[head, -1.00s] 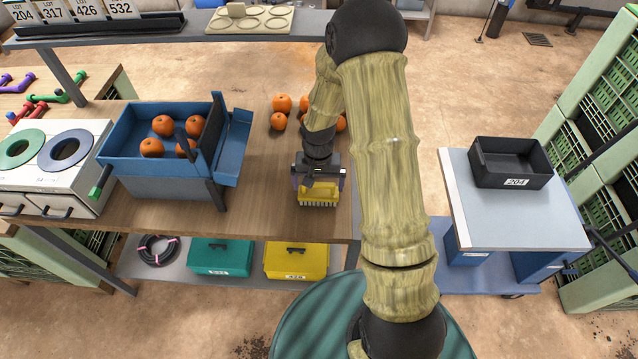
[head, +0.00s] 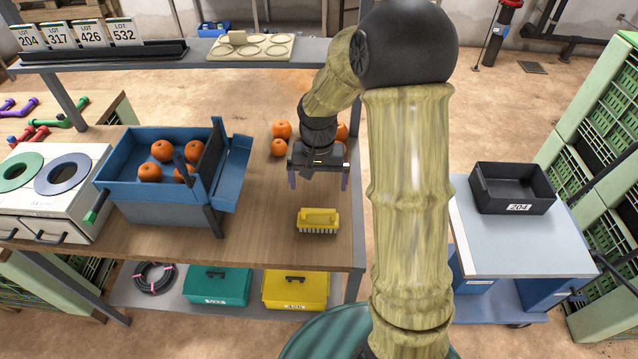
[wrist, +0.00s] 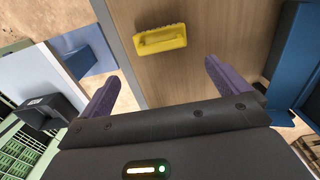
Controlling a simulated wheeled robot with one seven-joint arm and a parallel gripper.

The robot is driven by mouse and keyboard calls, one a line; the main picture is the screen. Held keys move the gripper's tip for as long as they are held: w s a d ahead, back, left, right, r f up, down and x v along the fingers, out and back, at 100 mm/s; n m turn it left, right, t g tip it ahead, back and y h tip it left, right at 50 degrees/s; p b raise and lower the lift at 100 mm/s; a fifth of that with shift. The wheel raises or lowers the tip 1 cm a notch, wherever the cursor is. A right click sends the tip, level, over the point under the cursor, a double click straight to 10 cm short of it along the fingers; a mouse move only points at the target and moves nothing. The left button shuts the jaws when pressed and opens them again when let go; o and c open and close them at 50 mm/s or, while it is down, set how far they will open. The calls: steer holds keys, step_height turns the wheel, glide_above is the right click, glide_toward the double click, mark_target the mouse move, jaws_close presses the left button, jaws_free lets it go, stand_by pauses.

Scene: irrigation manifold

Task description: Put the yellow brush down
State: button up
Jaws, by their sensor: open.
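The yellow brush (head: 318,220) rests on the wooden bench top (head: 268,225) near its front edge, bristles down and handle up. My gripper (head: 318,184) is open and empty above and behind the brush, apart from it. In the wrist view the brush (wrist: 160,39) lies on the bench beyond the two purple fingers (wrist: 160,80), with clear space between it and them.
A blue tipping tray (head: 120,178) with several oranges stands left of the brush. More oranges (head: 281,130) lie behind my gripper. A black bin (head: 512,186) labelled 204 sits on a cart at the right. Bench around the brush is clear.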

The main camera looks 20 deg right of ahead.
stand_by(0.3)
steer(key=s+r+n+t, duration=0.2)
steer(key=s+r+n, duration=0.1)
steer(key=s, duration=1.1)
steer(key=shift+s+r+n+t, duration=0.15)
steer(key=shift+r+n+t, duration=0.15)
steer(key=shift+r, duration=0.35)
steer(key=shift+d, duration=0.1)
steer(key=shift+c, duration=0.4)
